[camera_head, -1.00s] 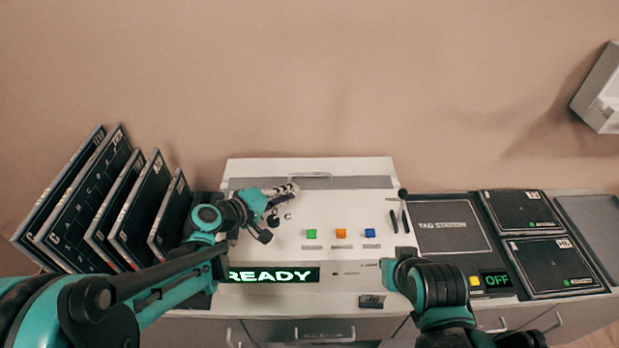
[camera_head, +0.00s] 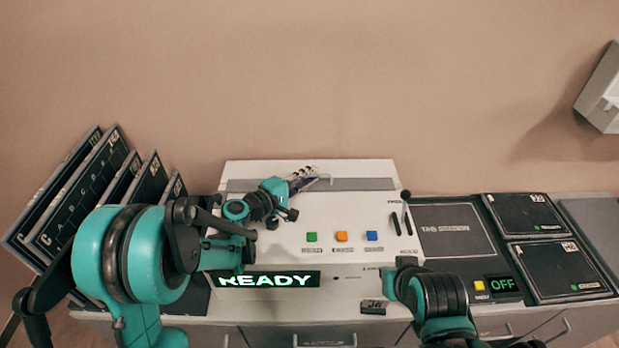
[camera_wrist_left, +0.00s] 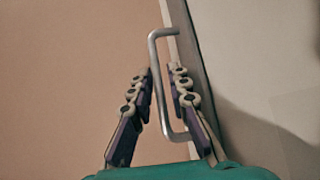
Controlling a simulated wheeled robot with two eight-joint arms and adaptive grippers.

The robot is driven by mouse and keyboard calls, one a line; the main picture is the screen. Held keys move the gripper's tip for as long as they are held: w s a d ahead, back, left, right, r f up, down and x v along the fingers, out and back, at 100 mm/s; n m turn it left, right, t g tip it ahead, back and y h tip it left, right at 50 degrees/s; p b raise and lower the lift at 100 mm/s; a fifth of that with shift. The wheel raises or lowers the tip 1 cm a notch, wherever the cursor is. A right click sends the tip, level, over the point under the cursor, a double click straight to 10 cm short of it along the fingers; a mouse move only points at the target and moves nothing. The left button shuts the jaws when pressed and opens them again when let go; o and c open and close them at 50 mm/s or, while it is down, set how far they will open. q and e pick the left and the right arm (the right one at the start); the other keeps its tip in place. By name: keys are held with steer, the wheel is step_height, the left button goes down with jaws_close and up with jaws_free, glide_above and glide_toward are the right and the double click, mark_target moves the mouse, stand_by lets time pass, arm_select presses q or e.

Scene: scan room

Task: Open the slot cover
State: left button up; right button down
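The slot cover (camera_head: 352,184) is a grey strip along the top of the white machine, with a metal handle. It looks closed. My left gripper (camera_head: 312,177) is at this handle, and its hand hides part of the strip. In the left wrist view the handle (camera_wrist_left: 158,85) is a bent metal bar that stands between the two fingers of my left gripper (camera_wrist_left: 161,75). The fingers are apart, with gaps to the bar, so the grip is open around it.
The white machine (camera_head: 290,255) has green, orange and blue buttons and a READY display. Several dark plates (camera_head: 90,190) lean in a rack at the left. A tag station (camera_head: 455,228) and more dark plates (camera_head: 525,214) lie at the right.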

arm_select(q)
steer(key=shift+w+d, duration=0.1)
jaws_close()
steer(key=w, duration=0.6)
steer(key=shift+w, duration=0.4)
jaws_free()
